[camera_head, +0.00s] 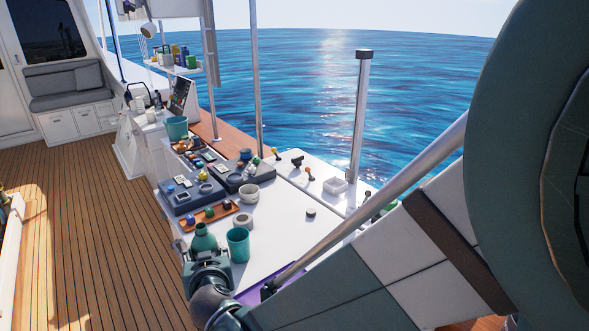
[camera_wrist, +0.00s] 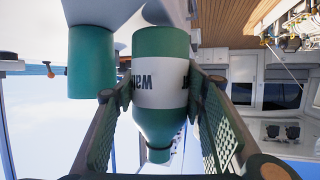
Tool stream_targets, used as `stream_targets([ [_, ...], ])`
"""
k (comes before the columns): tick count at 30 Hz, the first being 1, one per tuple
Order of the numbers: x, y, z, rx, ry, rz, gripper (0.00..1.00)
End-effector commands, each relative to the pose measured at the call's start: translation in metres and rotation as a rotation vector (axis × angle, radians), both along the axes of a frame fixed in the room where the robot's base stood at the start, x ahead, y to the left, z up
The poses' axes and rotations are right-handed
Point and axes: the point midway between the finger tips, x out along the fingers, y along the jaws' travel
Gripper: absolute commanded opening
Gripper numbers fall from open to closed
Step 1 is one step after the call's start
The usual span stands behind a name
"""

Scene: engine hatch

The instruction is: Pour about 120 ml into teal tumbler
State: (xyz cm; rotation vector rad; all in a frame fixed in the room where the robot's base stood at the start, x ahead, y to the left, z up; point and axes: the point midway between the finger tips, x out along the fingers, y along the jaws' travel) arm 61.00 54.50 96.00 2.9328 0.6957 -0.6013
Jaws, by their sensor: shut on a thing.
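My gripper (camera_head: 207,258) is shut on a green bottle (camera_head: 203,237) with a white label at the near end of the white worktop. The wrist view is upside down; there my gripper (camera_wrist: 160,92) has one finger on each side of the bottle (camera_wrist: 160,120), and part of a "WATER" label reads inverted. The bottle looks about upright. The teal tumbler (camera_head: 238,243) stands just right of the bottle in the head view. It also shows close beside the bottle in the wrist view (camera_wrist: 91,62). The tumbler's contents cannot be seen.
A wooden tray (camera_head: 222,217) with small round items, a pale bowl (camera_head: 249,193) and a ring-shaped pot (camera_head: 243,220) lie beyond. Dark organiser cases stand farther back, with another teal container (camera_head: 177,127). Bare white worktop (camera_head: 285,225) lies to the right.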

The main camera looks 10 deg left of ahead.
Motion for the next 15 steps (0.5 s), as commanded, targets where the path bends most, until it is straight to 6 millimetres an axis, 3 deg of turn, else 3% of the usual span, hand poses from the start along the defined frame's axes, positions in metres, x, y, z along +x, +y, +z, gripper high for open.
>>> stream_targets([
  [15,0.0022,-0.0026,0.0062,0.200,0.175,-0.002,0.24],
])
